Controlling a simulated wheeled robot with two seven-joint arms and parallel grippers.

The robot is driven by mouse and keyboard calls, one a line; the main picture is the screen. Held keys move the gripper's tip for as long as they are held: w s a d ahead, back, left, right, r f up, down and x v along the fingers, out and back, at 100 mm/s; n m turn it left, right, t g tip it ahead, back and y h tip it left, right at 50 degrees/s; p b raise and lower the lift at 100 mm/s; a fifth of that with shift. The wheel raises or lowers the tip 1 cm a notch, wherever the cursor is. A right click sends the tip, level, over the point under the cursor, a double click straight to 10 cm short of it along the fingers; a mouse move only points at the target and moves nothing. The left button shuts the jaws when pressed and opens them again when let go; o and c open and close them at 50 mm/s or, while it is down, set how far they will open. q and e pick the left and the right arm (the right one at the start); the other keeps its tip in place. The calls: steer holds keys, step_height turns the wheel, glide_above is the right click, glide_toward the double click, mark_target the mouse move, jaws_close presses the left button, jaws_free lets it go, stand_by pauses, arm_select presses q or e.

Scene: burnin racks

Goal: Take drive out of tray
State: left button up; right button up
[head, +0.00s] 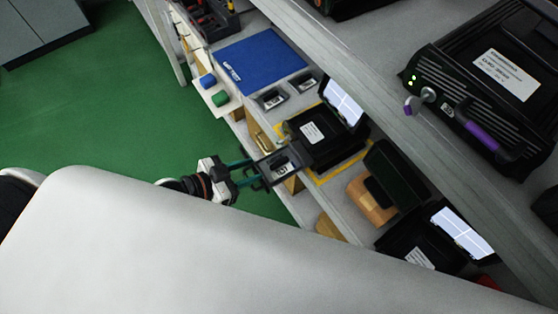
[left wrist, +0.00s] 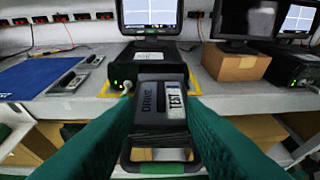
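A dark drive (head: 281,166) with a white label lies in a black tray (head: 262,171) that sticks out from the front of a black test unit (head: 328,137), past the bench edge. In the left wrist view the drive (left wrist: 152,106) reads DRIVE and TEST, and the tray's handle (left wrist: 161,169) is nearest me. My left gripper (head: 256,172) is at the tray's handle end. Its teal fingers stand apart, one on each side of the tray in the left wrist view (left wrist: 162,118); contact cannot be made out. My right gripper is not in view.
A cardboard box (head: 371,199) is to the right. A shelf with another unit (head: 490,80) overhangs.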

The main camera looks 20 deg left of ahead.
mark_target(281, 161)
arm_select(q)
steer(key=x, duration=0.2)
steer(key=shift+w+d+f, duration=0.15)
steer(key=shift+w+d, duration=0.05)
steer(key=shift+w, duration=0.1)
steer(key=shift+x, duration=0.95)
steer(key=x, duration=0.4)
steer(key=shift+d+f, duration=0.15)
steer(key=shift+d, duration=0.05)
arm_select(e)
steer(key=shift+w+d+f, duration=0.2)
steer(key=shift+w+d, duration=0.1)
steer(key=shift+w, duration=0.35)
arm_select(q)
steer(key=shift+c, duration=0.4)
jaws_close()
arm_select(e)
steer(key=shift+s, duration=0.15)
